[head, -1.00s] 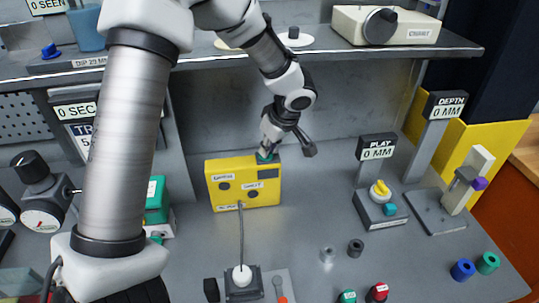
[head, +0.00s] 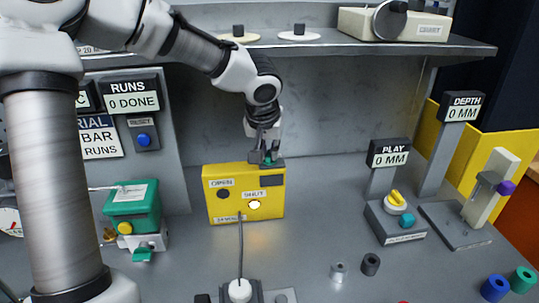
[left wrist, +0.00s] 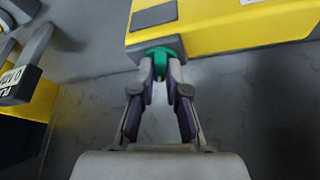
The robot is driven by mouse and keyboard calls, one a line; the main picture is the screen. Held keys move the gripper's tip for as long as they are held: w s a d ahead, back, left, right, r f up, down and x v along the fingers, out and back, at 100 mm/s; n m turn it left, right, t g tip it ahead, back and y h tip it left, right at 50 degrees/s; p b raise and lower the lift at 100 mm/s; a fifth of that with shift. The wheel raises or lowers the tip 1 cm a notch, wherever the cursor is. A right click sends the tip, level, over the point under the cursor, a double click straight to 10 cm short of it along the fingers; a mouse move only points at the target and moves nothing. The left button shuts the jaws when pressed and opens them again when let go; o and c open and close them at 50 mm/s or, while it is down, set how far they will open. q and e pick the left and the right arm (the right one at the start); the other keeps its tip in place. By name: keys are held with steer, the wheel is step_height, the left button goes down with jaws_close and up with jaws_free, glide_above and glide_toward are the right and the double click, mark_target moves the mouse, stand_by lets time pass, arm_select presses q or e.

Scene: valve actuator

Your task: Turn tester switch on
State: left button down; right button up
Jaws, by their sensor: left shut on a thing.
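The yellow tester box (head: 220,204) stands on the bench against the back wall, with OPEN and SHUT labels on its front. The lamp under SHUT (head: 254,205) glows white; the lamp under OPEN (head: 223,195) is dark. The green tester switch (head: 268,158) sits on a grey base on the box's top right. My left gripper (head: 266,152) comes down from above and is shut on this switch. In the left wrist view, the fingertips (left wrist: 160,70) close on the green switch (left wrist: 158,54), partly hiding it. My right gripper is not in view.
A shelf (head: 330,50) runs above the tester. A cable (head: 241,250) runs from the tester's front to a white plug. A green device (head: 132,208) stands left, and PLAY (head: 389,153) and DEPTH (head: 462,108) gauges stand right. Bench between tester and PLAY gauge is clear.

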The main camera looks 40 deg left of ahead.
arm_select(q)
steer(key=m+p, duration=0.1)
steer(key=m, duration=0.1)
steer(key=shift+s+m+h, duration=0.15)
steer(key=shift+m+h, duration=0.15)
steer(key=shift+h, duration=0.1)
steer(key=shift+a+f+m+h+p, duration=0.15)
steer(key=shift+m+h+p, duration=0.25)
steer(key=shift+m+p, duration=0.4)
steer(key=c, duration=1.5)
jaws_free()
steer(key=o, duration=0.3)
steer(key=shift+w, duration=0.25)
